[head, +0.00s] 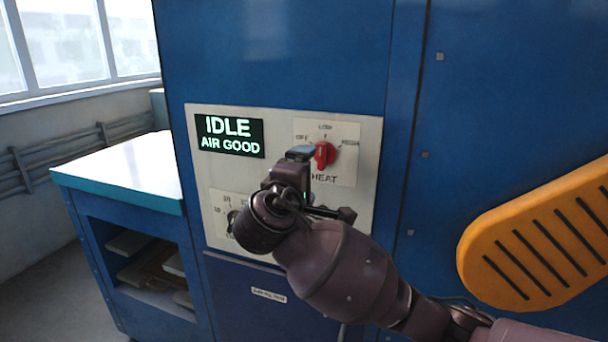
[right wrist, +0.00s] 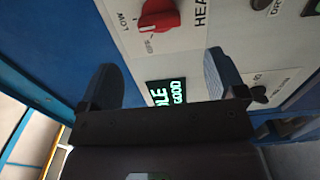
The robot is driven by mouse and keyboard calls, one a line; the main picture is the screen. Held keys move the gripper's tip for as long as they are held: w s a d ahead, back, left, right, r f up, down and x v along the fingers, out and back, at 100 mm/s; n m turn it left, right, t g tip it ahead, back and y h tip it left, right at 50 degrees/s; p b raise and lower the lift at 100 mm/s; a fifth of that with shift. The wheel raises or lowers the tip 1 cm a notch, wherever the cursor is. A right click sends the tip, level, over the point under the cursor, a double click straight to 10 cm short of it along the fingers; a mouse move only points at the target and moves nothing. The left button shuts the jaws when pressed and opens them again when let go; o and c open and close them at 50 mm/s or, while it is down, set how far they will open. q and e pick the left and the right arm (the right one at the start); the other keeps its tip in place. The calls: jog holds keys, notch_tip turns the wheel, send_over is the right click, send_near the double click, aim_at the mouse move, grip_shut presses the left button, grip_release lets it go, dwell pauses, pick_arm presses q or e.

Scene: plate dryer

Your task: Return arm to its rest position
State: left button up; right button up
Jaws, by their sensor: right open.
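My right gripper (head: 308,182) is in front of the control panel (head: 368,182) of a blue machine. It is open, and its two fingers are spread with nothing between them in the right wrist view (right wrist: 162,80). The red heat knob (head: 324,154) is just beyond the upper finger in the head view. The knob also shows at the top of the right wrist view (right wrist: 158,14), apart from the fingers. The arm hides part of the lower panel and most of a lower dial (head: 232,217). My left gripper is not in view.
A display (head: 229,136) reads IDLE, AIR GOOD. A blue cabinet with a pale top (head: 125,165) and open shelves stands left of the machine. A slotted orange piece (head: 540,245) is at the right, above my arm. Windows (head: 65,40) are behind at the left.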

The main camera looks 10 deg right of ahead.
jog(key=w+a+r+n+t+y, duration=0.1)
jog(key=w+a+n+t+y, duration=0.2)
jog(key=a+y, duration=0.55)
jog(key=s+d+f+m+y, duration=0.1)
jog(key=d+f+m+y, duration=0.15)
jog(key=f, duration=0.35)
jog(key=s+d+f+m+y, duration=0.2)
jog(key=f+y, duration=0.2)
jog(key=f, duration=0.3)
jog(key=s+d+f+m+g+h, duration=0.1)
jog(key=s+d+f+m, duration=0.1)
jog(key=s+d+f, duration=0.3)
jog(key=s+d+f+m, duration=0.2)
jog(key=f, duration=0.5)
jog(key=s+d+f+m+g+h, duration=0.1)
jog(key=s+d+f+m, duration=0.1)
jog(key=s+d+f, duration=0.3)
jog(key=s+d+f+m+g+h, duration=0.1)
jog(key=s+d+f+g, duration=0.1)
jog(key=s+f, duration=0.5)
jog(key=s+d+f+m+g+h, duration=0.1)
jog(key=s+d+f+g+h, duration=0.1)
jog(key=s+f, duration=0.6)
jog(key=shift+s+d+f+m, duration=0.15)
jog(key=shift+s+d+m, duration=0.2)
jog(key=shift+s+d, duration=0.55)
jog(key=shift+o, duration=0.2)
jog(key=shift+s+a, duration=0.2)
jog(key=shift+a, duration=0.05)
